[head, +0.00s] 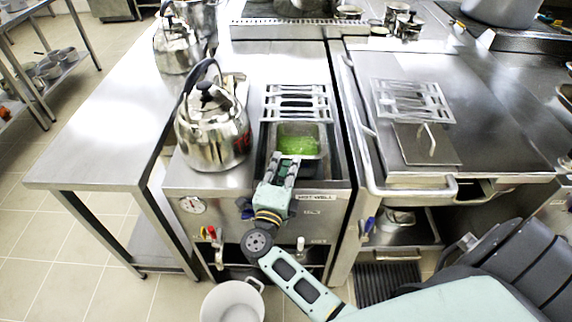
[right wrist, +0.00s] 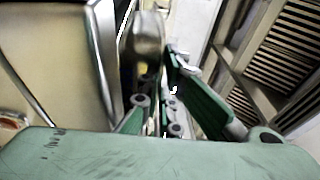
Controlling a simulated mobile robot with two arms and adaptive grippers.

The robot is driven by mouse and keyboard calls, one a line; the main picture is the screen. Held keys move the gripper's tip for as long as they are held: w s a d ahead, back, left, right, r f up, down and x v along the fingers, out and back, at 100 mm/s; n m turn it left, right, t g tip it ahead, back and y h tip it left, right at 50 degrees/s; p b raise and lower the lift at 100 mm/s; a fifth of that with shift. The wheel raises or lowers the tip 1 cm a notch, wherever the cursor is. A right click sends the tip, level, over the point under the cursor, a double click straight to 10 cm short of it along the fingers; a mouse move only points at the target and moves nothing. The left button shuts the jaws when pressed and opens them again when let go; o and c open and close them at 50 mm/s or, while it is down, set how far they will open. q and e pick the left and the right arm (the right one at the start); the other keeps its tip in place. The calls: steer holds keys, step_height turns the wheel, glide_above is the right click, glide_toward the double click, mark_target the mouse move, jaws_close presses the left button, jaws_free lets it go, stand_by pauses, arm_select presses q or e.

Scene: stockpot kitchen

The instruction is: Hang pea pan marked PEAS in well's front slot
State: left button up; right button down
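A steel pan of green peas (head: 298,142) sits inside the hot well (head: 335,165), in front of the slotted bars. No PEAS marking is readable on it. The right gripper (head: 287,160) reaches in from the front and is at the pan's near rim, with its two fingers apart. I cannot tell whether a finger touches the rim. In the right wrist view, the green fingers (right wrist: 170,105) are apart on either side of a narrow gap, with steel surfaces beyond. The fingers hide part of the pan's front edge and of the front slot. The left gripper is not in view.
A large kettle (head: 213,130) stands close left of the well. A steel lid (head: 425,143) and a slotted rack (head: 412,98) lie on the right counter. A white pot (head: 232,301) is below, in front.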

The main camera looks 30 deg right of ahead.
steer(key=shift+s+a+f+b, duration=0.2)
steer(key=shift+f+b, duration=0.25)
steer(key=shift+f, duration=0.35)
steer(key=shift+s+a+f+b, duration=0.1)
steer(key=shift+s+f+b, duration=0.15)
steer(key=shift+f+b, duration=0.35)
steer(key=shift+s+a+f+b, duration=0.15)
steer(key=shift+s+f+b, duration=0.15)
steer(key=shift+f, duration=0.65)
steer(key=c, duration=1.9)
jaws_free()
steer(key=shift+o, duration=0.2)
steer(key=shift+f, duration=0.25)
steer(key=shift+s+a+r, duration=0.15)
steer(key=shift+s+a, duration=0.2)
steer(key=shift+a, duration=0.05)
steer(key=shift+c, duration=0.2)
steer(key=shift+o, duration=0.2)
steer(key=s+a+r, duration=0.3)
steer(key=a, duration=0.1)
steer(key=shift+s+a+t, duration=0.2)
steer(key=shift+s+t, duration=0.1)
steer(key=shift+d+r+h, duration=0.1)
steer(key=shift+r+h, duration=0.2)
steer(key=shift+r, duration=0.05)
